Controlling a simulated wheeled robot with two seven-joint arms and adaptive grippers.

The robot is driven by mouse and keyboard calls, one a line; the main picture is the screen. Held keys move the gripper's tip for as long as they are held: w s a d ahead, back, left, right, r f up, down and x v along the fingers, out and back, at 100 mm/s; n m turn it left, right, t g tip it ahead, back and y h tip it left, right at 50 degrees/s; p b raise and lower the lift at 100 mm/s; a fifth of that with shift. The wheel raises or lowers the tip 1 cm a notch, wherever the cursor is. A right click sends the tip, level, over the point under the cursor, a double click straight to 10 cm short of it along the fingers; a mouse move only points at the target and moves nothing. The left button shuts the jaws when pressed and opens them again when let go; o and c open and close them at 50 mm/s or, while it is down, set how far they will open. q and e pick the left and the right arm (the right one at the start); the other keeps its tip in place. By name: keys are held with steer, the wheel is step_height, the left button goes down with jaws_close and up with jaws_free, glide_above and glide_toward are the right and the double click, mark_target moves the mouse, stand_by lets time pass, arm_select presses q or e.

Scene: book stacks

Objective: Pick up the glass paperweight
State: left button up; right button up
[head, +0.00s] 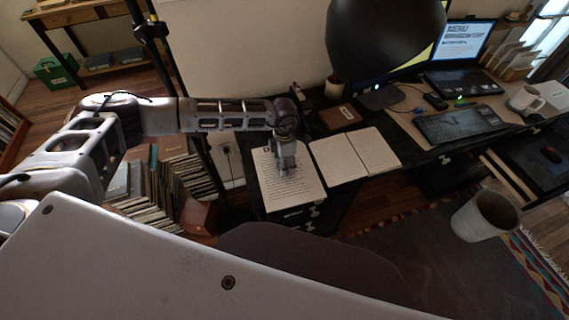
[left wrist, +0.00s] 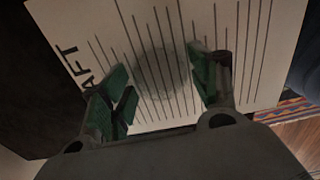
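The glass paperweight (left wrist: 160,72) shows in the left wrist view as a faint, clear round shape on a lined white sheet marked "AFT" (left wrist: 265,50). My left gripper (left wrist: 160,86) has its green-padded fingers apart, one on each side of the paperweight. A narrow gap seems to show on each side, and I cannot make out contact. In the head view my left gripper (head: 286,170) points down over the written sheet (head: 276,193) on the dark desk. The paperweight cannot be told apart from the gripper there. My right gripper is not in view.
An open book (head: 355,153) lies right of the sheet, with a brown box (head: 340,117) behind it. A black lamp shade (head: 382,35) hangs above. A keyboard (head: 452,125), laptop (head: 462,82) and white mug (head: 526,100) stand farther right. Records (head: 150,190) stand at left.

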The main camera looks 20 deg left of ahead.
arm_select(q)
steer(key=c, duration=0.8)
steer(key=shift+r, duration=0.6)
step_height(320, 180, up, 8)
steer(key=shift+r+b, duration=0.15)
steer(key=shift+b, duration=0.2)
steer(key=shift+r, duration=0.3)
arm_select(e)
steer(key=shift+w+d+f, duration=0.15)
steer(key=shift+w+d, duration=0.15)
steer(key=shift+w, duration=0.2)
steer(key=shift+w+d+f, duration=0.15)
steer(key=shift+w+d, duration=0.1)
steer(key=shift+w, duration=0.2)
